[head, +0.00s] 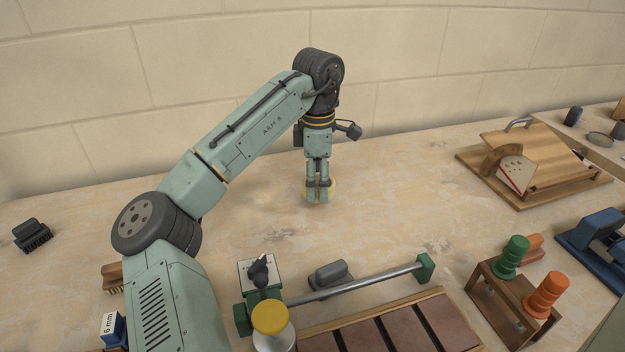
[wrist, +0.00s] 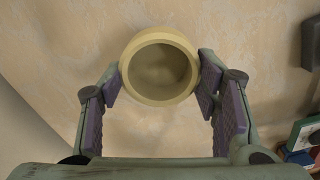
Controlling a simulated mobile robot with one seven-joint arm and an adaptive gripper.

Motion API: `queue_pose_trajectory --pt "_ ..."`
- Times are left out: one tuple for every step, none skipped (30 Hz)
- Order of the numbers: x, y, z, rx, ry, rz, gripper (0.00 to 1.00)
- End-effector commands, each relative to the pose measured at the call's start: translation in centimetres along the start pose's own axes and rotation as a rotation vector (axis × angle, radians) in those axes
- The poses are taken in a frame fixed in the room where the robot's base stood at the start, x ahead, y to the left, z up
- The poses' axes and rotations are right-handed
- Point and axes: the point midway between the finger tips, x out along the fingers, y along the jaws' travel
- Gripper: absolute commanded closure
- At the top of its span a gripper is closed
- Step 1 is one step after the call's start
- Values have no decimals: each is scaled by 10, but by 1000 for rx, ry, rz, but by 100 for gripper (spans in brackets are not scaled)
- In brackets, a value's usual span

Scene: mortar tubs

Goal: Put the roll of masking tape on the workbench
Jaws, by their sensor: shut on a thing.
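The roll of masking tape (wrist: 160,94) is a pale yellow ring in the wrist view, held between the two purple-padded fingers of my gripper (wrist: 160,80). Its open core faces the wrist camera, and the bench surface shows through it. In the head view my gripper (head: 318,195) points down over the rear middle of the workbench (head: 400,195). Only a thin yellow edge of the roll (head: 332,186) shows beside the fingers. The roll is low at the bench surface; I cannot tell whether it touches it.
Clear bench surrounds my gripper. A stand with green and orange spools (head: 495,285), a metal bar (head: 360,282), a grey block (head: 330,274) and a tile tray (head: 395,325) lie in front. A dark brush (head: 31,235) is far left.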

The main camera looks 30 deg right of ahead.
Motion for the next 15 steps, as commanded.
queue_pose_trajectory --pt "-2 8 -4 -2 0 -2 72" --pt "-2 12 -6 -3 1 -2 72" --pt "-1 17 -8 -2 2 -2 72" --pt "0 20 -9 -2 2 -1 72" --pt "0 21 -10 -1 1 -1 72" --pt "1 23 -10 0 2 0 72" --pt "1 26 -12 -1 2 -1 72" --pt "1 28 -13 -2 3 -1 72" --pt "0 33 -15 -2 3 0 72" --pt "5 33 -16 0 3 -1 72" --pt "11 32 -16 1 4 -2 72" --pt "18 31 -16 1 3 -2 72" --pt "22 31 -15 2 3 -2 72" --pt "26 31 -15 2 2 -2 72" --pt "31 31 -15 1 2 -1 72"
